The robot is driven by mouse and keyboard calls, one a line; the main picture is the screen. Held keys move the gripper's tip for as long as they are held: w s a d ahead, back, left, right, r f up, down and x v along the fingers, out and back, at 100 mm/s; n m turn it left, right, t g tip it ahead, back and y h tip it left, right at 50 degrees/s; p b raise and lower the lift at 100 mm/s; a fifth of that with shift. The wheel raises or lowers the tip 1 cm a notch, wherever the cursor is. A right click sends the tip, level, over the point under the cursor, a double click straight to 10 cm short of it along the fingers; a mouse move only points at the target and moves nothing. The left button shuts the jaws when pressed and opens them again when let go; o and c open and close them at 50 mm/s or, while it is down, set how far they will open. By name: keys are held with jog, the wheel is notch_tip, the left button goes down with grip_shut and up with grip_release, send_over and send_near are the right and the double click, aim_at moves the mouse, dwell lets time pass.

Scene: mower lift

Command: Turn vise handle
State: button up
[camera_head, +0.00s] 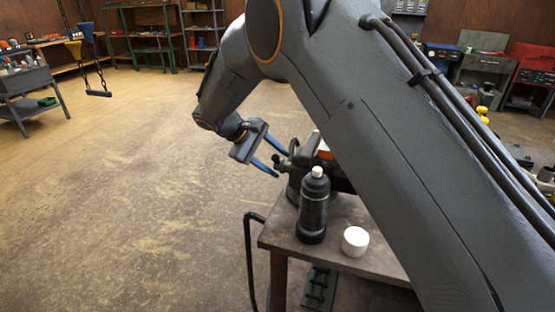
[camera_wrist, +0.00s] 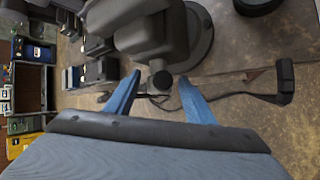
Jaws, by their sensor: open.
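The dark grey vise (camera_head: 300,180) stands on the workbench (camera_head: 345,262), partly hidden behind my arm and a bottle. In the wrist view the vise (camera_wrist: 165,40) fills the top middle, and the round end of its handle (camera_wrist: 161,80) shows between my fingers. My gripper (camera_head: 281,159) has blue fingers and is open. It is just left of the vise, at the handle's height in the head view. In the wrist view my gripper (camera_wrist: 160,82) has a finger on each side of the handle end, with gaps visible. I cannot tell whether either finger touches it.
A black bottle (camera_head: 313,205) and a white round container (camera_head: 355,241) stand on the bench close to the vise. The floor (camera_head: 130,200) left of the bench is clear. A grey cart (camera_head: 32,95) stands far left.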

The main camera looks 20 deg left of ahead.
jog(key=shift+w+d+f, duration=0.15)
jog(key=shift+d+f, duration=0.05)
jog(key=shift+f, duration=0.05)
jog(key=c, duration=1)
jog(key=shift+f+b, duration=0.1)
jog(key=shift+b, duration=0.3)
